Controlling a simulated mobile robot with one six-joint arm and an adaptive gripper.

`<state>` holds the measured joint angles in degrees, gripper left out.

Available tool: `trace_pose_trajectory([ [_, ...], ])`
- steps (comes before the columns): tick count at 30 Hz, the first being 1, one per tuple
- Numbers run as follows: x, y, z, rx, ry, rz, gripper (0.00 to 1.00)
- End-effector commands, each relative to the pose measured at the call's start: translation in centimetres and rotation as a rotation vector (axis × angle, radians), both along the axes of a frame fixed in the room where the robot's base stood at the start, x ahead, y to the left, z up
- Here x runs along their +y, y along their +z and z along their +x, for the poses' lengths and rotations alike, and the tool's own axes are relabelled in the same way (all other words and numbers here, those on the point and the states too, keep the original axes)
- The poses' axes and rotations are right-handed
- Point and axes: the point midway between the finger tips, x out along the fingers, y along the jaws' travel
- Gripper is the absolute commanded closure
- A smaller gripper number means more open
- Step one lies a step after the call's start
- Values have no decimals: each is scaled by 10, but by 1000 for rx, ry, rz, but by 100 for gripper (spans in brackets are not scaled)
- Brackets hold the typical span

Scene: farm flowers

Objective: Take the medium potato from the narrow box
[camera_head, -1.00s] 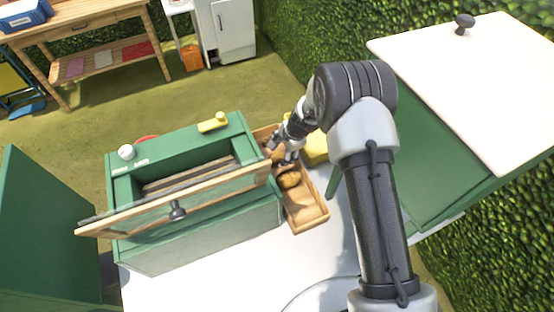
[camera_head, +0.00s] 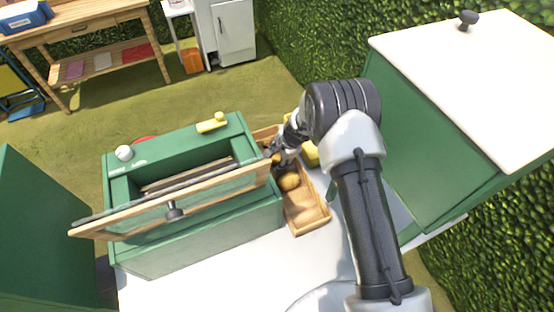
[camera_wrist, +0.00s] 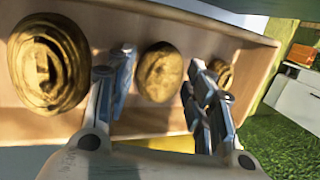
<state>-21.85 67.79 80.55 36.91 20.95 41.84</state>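The narrow wooden box (camera_head: 307,219) stands on the white surface beside the green cabinet. In the wrist view its inner wall (camera_wrist: 190,30) shows, with three potatoes in a row: a large one (camera_wrist: 48,62) at left, a medium one (camera_wrist: 159,71) in the middle and a small one (camera_wrist: 219,74) at right. My gripper (camera_wrist: 160,88) is open, its fingers on either side of the medium potato in this view. I cannot tell whether they touch it. In the head view my gripper (camera_head: 280,158) is over the far half of the box, and one potato (camera_head: 289,181) shows near it.
The green cabinet (camera_head: 200,235) with a tilted glass-fronted lid (camera_head: 175,210) stands close on the left of the box. A yellow object (camera_head: 310,154) lies right of the box. A green unit with a white top (camera_head: 470,85) stands at right.

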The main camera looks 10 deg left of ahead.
Motion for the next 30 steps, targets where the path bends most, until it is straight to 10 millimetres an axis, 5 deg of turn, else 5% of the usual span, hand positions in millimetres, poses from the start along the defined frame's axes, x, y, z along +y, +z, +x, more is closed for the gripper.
trace_pose_trajectory([
  [13,0,0,0,0,0,0,84],
  [23,0,4,0,-1,1,0,84],
  [30,0,33,1,-2,1,1,84],
])
